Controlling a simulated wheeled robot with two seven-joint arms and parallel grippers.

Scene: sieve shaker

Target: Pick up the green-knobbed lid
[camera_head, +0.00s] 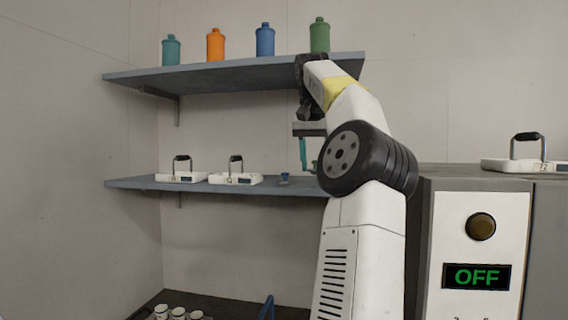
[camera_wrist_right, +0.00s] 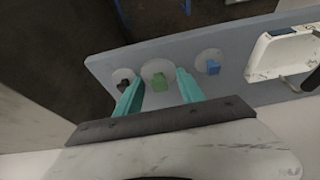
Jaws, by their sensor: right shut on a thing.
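The green-knobbed lid shows in the right wrist view as a pale round disc with a green square knob (camera_wrist_right: 158,80). My right gripper (camera_wrist_right: 160,78) has its two teal fingers at opposite sides of this lid's rim, shut on it. The lid is at the grey lower shelf; I cannot tell whether it still touches the surface. In the head view my right gripper (camera_head: 308,155) is beside the lower shelf, and my arm hides the lid. My left gripper is not in view.
A blue-knobbed lid (camera_wrist_right: 209,63) and a dark-knobbed lid (camera_wrist_right: 123,80) flank it closely. White trays with black handles (camera_head: 236,179) sit on the lower shelf (camera_head: 140,183). Several bottles (camera_head: 265,42) stand on the upper shelf (camera_head: 200,77). A machine reading OFF (camera_head: 480,230) is at right.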

